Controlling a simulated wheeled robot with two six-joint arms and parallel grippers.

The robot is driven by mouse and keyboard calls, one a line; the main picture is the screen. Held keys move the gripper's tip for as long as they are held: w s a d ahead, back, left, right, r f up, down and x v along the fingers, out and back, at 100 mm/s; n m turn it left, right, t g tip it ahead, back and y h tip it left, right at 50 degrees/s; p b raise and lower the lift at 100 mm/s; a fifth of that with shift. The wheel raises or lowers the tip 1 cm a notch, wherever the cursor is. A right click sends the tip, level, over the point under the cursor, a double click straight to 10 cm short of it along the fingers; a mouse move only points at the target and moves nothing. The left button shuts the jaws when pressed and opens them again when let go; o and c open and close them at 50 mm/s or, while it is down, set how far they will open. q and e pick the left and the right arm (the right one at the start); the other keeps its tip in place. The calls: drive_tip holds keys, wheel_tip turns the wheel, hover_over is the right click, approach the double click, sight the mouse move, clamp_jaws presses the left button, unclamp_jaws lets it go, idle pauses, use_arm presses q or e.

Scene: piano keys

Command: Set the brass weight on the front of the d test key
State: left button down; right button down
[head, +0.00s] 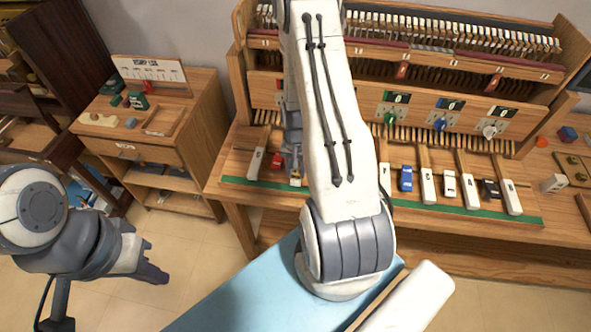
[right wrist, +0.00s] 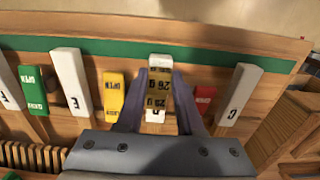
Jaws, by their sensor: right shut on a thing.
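The brass weight (right wrist: 158,87) is between the fingertips of my right gripper (right wrist: 157,92) in the right wrist view. My right gripper is shut on it. It lies over the white d test key (right wrist: 158,62), whose ends show past the weight; I cannot tell whether it touches the key. In the head view my right gripper (head: 294,163) is above the left part of the key row, partly hidden by my arm. My left gripper (head: 150,273) is low at the left, away from the bench; its jaw opening is unclear.
A yellow block (right wrist: 113,94) and a red block (right wrist: 205,101) flank the d key. The white C key (right wrist: 239,95) and another white key (right wrist: 70,82) stand farther out. A green strip (right wrist: 120,50) runs along the bench front. A side cabinet (head: 160,140) stands left.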

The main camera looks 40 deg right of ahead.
drive_tip(key=shift+f+b, duration=0.7)
drive_tip(key=shift+f, duration=0.2)
idle(0.5)
drive_tip(key=shift+c, duration=2.3)
unclamp_jaws()
drive_tip(key=shift+r, duration=0.1)
